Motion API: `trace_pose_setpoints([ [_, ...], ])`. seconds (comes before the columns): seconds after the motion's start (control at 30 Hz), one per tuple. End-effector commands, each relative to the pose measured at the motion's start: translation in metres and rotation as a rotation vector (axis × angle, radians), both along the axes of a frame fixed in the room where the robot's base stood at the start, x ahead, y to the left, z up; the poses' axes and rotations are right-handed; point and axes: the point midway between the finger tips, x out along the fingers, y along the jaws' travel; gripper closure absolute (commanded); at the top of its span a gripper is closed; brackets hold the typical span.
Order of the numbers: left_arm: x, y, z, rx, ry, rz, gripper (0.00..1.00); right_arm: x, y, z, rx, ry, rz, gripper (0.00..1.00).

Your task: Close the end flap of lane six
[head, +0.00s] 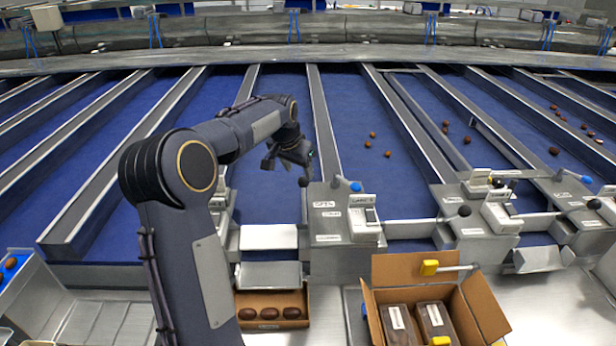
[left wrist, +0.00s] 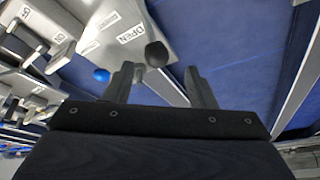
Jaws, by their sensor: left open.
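My left gripper (head: 290,158) hangs open and empty over a blue lane, close to a round black lever knob (head: 303,181). In the left wrist view the two fingers (left wrist: 163,88) are apart, and the black knob (left wrist: 157,54) appears just beyond the gap between them; I cannot tell whether they touch. The knob is beside a grey lane-end housing (head: 326,262); a label reading OPEN (left wrist: 131,34) shows near it. A pale end flap (head: 268,237) lies at this lane's front end, partly beside my arm. I cannot read the lane number. My right gripper is not in view.
An open carton (head: 487,308) with packed boxes and a yellow-ended handle (head: 429,267) stands at the front right. A smaller date box (head: 270,325) sits below the flap. Loose dates (head: 388,154) lie on the lane to the right. Other housings (head: 484,222) and levers stand further right.

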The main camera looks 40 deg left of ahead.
Motion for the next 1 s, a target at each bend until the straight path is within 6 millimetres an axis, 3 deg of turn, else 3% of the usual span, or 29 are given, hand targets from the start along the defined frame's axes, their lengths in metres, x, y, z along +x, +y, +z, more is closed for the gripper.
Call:
trace_pose_setpoints([
  [0.2,0.013,0.001,-0.038,-0.002,0.002,0.000,0.49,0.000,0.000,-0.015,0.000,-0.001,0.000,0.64],
  [0.4,0.023,0.003,-0.060,-0.001,-0.001,0.001,0.49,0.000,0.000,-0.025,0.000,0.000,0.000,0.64],
  [0.8,0.026,0.003,-0.065,-0.002,-0.001,0.000,0.49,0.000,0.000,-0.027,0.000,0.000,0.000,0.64],
  [1.0,0.026,0.003,-0.065,-0.002,-0.001,0.000,0.75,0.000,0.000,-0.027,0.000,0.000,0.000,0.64],
])
